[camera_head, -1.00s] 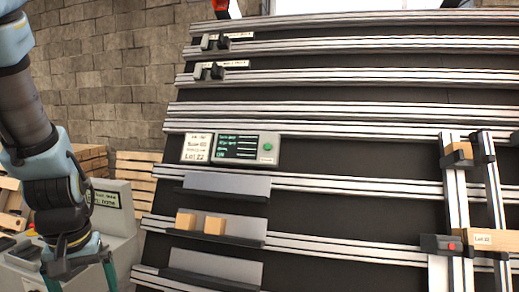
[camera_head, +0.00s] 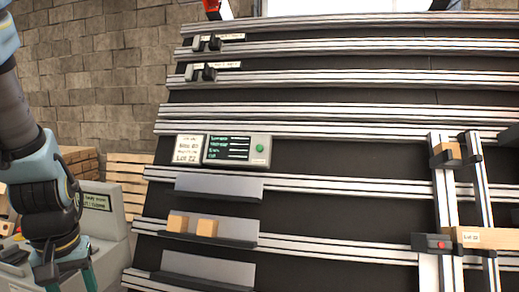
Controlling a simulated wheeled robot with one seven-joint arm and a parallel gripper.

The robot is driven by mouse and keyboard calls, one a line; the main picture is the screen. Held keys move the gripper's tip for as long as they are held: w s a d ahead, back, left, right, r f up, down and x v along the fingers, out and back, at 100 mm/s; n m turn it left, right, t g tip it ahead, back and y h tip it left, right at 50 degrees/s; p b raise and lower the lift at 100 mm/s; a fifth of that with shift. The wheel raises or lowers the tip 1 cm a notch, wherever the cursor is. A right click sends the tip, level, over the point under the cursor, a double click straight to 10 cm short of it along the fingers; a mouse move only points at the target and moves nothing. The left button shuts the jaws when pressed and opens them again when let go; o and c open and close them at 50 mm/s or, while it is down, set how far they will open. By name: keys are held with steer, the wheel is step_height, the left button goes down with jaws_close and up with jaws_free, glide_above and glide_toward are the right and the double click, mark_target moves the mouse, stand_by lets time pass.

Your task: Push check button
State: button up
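A grey control panel (camera_head: 264,139) is fixed on the dark sloped board at centre left. It has a dark screen (camera_head: 229,148) with green text, too small to read surely. A round green button (camera_head: 260,148) sits at its right end, above a small pale label. I cannot tell for sure that this is the check button. My gripper (camera_head: 68,280) hangs at the bottom left, well left of and below the panel. Its teal fingers are apart with nothing seen between them; the tips are cut off by the lower frame edge.
Metal rails (camera_head: 330,181) cross the board. Two tan blocks (camera_head: 206,228) sit on a ledge below the panel. A vertical rail assembly (camera_head: 445,200) with a red button (camera_head: 441,245) stands right. A grey console (camera_head: 112,205) is behind my gripper. The panel's front is unobstructed.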

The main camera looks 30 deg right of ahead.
jaws_close()
stand_by(1.1)
